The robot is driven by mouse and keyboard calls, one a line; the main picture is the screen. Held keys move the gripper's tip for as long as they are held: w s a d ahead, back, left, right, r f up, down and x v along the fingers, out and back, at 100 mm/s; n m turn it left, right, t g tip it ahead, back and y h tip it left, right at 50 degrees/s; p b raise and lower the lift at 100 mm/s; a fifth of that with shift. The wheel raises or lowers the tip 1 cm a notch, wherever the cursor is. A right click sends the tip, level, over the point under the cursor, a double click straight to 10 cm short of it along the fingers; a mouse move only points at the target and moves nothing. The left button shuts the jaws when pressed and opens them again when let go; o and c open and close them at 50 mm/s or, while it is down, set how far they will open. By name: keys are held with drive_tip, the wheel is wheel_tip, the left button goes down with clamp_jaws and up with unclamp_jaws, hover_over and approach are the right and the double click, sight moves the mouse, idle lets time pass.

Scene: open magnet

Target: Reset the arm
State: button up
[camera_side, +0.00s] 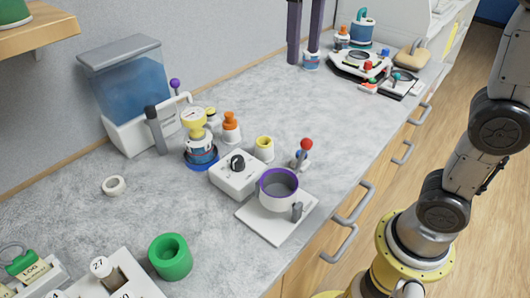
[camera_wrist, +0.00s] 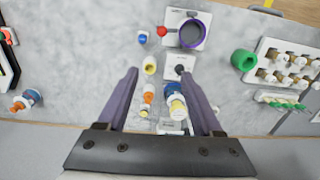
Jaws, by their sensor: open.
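My gripper (camera_side: 304,56) hangs into the top of the side view, with its two purple-grey fingers pointing down and apart over the back part of the grey counter. In the wrist view, my gripper (camera_wrist: 159,74) is open, with nothing held between the fingers. The wrist view looks down on the counter from above, and the space between the fingertips frames a yellow-rimmed cup (camera_wrist: 149,66) and a white box with a black knob (camera_wrist: 180,67), both lower down.
A purple-rimmed pot (camera_side: 278,189) stands on a white plate near the front edge. A blue water tank (camera_side: 133,92), a yellow-topped bottle (camera_side: 195,122) and a green cup (camera_side: 170,256) stand to the left. Devices crowd the far end. The middle back counter is mostly clear.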

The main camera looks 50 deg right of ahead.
drive_tip(key=s+d+f+t, duration=0.4)
drive_tip(key=s+f, duration=0.4)
drive_tip(key=s, duration=0.6)
wheel_tip(320, 180, down, 7)
drive_tip(key=t, duration=0.1)
drive_tip(key=shift+d+r+t, duration=0.15)
drive_tip(key=shift+d+t, duration=0.15)
drive_tip(key=shift+t, duration=0.1)
